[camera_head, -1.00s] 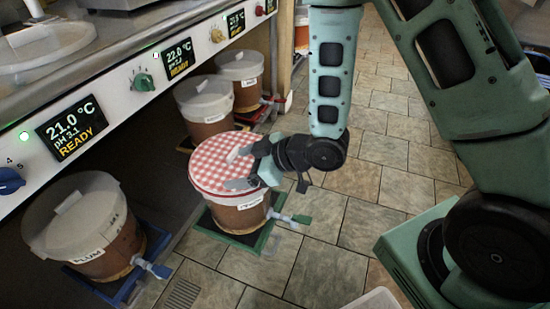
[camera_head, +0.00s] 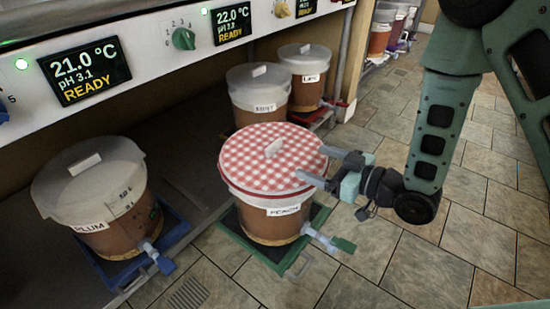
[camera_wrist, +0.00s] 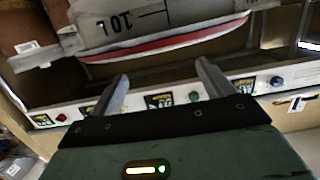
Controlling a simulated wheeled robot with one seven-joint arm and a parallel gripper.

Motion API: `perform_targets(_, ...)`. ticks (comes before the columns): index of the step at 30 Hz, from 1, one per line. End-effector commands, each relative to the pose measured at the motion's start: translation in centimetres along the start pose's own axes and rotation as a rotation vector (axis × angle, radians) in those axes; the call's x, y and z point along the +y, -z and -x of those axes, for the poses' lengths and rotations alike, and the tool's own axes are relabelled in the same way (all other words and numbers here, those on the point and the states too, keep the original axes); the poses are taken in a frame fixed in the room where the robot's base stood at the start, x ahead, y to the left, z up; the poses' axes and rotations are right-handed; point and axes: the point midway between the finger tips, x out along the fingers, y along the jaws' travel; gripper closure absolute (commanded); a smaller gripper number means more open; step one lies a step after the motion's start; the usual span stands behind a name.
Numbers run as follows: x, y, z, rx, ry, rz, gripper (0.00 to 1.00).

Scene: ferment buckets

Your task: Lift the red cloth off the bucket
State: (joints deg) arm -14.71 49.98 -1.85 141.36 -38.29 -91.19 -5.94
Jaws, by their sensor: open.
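The red-and-white checked cloth (camera_head: 245,165) lies over the top of the bucket labelled PEACH (camera_head: 262,226). In the head view I cannot tell whether a fingertip touches the cloth. In the wrist view the gripper (camera_wrist: 162,70) has nothing between its fingers. The bucket appears upside down there, with a red-and-white band (camera_wrist: 165,46) along its edge beyond the fingertips.
The PEACH bucket stands in a green tray (camera_head: 322,214); its tap (camera_head: 325,240) sticks out right. The PLUM bucket (camera_head: 100,205) stands left in a blue tray (camera_head: 172,232). Two lidded buckets (camera_head: 262,92) (camera_head: 306,72) stand behind. A control panel (camera_head: 150,45) overhangs. Floor is free at right.

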Motion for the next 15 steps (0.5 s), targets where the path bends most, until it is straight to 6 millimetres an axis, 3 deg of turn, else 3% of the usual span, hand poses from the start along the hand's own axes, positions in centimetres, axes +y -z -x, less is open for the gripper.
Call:
perform_targets(6, -0.1, -0.1, -4.1, 0.003, 0.002, 0.003, 0.2)
perform_targets(15, -0.1, -0.1, -6.4, 0.002, 0.002, 0.002, 0.2)
